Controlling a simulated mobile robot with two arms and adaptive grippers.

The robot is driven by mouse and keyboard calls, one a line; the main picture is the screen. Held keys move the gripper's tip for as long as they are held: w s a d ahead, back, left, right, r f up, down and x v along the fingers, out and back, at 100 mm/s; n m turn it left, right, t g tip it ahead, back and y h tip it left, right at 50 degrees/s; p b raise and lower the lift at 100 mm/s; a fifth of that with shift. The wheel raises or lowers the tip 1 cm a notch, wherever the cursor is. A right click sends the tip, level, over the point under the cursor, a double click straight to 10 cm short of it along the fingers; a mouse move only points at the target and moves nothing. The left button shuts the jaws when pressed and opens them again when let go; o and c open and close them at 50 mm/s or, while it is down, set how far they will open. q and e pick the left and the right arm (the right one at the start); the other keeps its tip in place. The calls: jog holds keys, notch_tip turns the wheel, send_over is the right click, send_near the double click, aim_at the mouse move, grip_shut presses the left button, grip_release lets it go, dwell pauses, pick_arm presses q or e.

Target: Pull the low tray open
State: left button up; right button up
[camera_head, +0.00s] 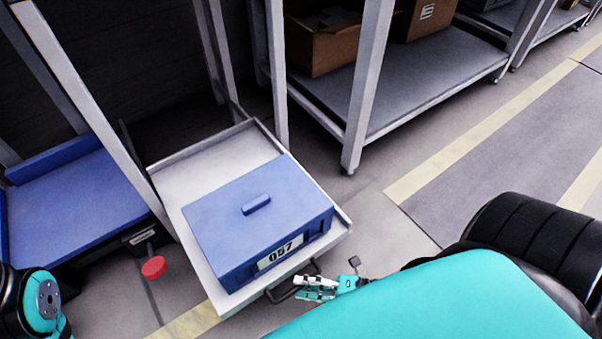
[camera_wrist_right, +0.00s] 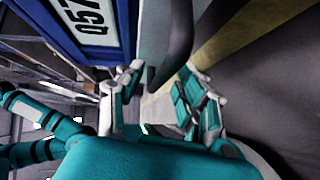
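The low tray (camera_head: 180,160) is a pale grey pull-out tray that sticks out from the rack between its metal posts. A blue lidded box (camera_head: 225,210) labelled 057 lies on it; part of the box shows in the right wrist view (camera_wrist_right: 72,20). The tray's dark handle (camera_head: 280,296) is on its front edge. My right gripper (camera_head: 305,286) is at the handle, overlapping it in the head view. In the right wrist view its fingers (camera_wrist_right: 158,92) are spread apart beside the tray's front; whether they touch the handle is unclear. My left gripper is out of view.
A blue surface (camera_head: 80,195) lies left of the tray, with a red round object (camera_head: 153,267) nearby. A metal shelf (camera_head: 430,85) with cardboard boxes (camera_head: 325,45) stands at the back right. The floor right of the tray is clear, with yellow lines.

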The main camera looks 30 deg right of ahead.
jog(key=v, duration=1)
jog(key=shift+s+d+r, duration=0.15)
jog(key=shift+s+d, duration=0.1)
jog(key=shift+s, duration=0.05)
